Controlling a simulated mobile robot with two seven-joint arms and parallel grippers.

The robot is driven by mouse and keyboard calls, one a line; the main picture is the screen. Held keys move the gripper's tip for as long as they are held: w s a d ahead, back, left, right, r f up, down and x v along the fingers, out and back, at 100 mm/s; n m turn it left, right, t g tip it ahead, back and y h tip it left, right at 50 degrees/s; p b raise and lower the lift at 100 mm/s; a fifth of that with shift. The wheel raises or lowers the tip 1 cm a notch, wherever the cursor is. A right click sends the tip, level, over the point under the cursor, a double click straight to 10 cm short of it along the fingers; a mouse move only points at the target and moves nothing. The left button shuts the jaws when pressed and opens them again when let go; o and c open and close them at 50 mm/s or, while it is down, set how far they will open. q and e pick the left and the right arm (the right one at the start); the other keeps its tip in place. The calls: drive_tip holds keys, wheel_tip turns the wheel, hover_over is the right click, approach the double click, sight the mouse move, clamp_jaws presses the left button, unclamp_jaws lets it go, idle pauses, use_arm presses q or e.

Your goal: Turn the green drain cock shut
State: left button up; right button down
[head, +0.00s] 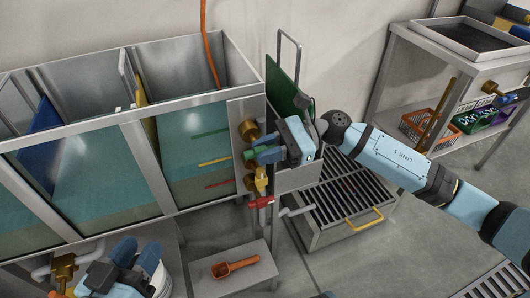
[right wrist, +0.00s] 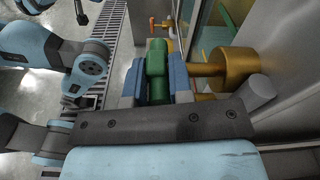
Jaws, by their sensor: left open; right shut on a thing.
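The green drain cock (head: 250,154) is on the end panel of the tank row, on a brass fitting (head: 249,131). My right gripper (head: 264,154) is shut on its green handle. In the right wrist view the green handle (right wrist: 157,70) sits between the blue fingers, beside the brass body (right wrist: 225,68). The fingers hide part of the handle, and I cannot tell how far it is turned. A yellow cock (head: 261,180) and a red cock (head: 262,202) are below it. My left gripper (head: 112,262) is open at the lower left, near a brass fitting (head: 65,266).
Glass-fronted tanks (head: 112,110) fill the left. A low stand (head: 238,275) with an orange scoop (head: 235,267) is below the cocks. A slatted metal box (head: 345,200) with a yellow handle is to the right. A shelf table (head: 455,45) stands further right.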

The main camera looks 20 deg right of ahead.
drive_tip(key=c, duration=1)
unclamp_jaws()
drive_tip(key=shift+c, duration=0.2)
drive_tip(key=shift+d, duration=0.1)
use_arm(q)
wheel_tip(320, 180, up, 3)
drive_tip(key=shift+s+f+n+t+p, duration=0.1)
drive_tip(key=shift+n+t+p, duration=0.35)
drive_tip(key=shift+p, duration=0.8)
use_arm(e)
drive_tip(key=d+r, duration=0.1)
drive_tip(key=d, duration=1.2)
drive_tip(key=shift+d+r, duration=0.25)
drive_tip(key=shift+d, duration=0.05)
use_arm(q)
drive_tip(key=shift+f, duration=0.1)
use_arm(e)
drive_tip(key=shift+w, duration=0.1)
use_arm(q)
drive_tip(key=shift+d, duration=0.1)
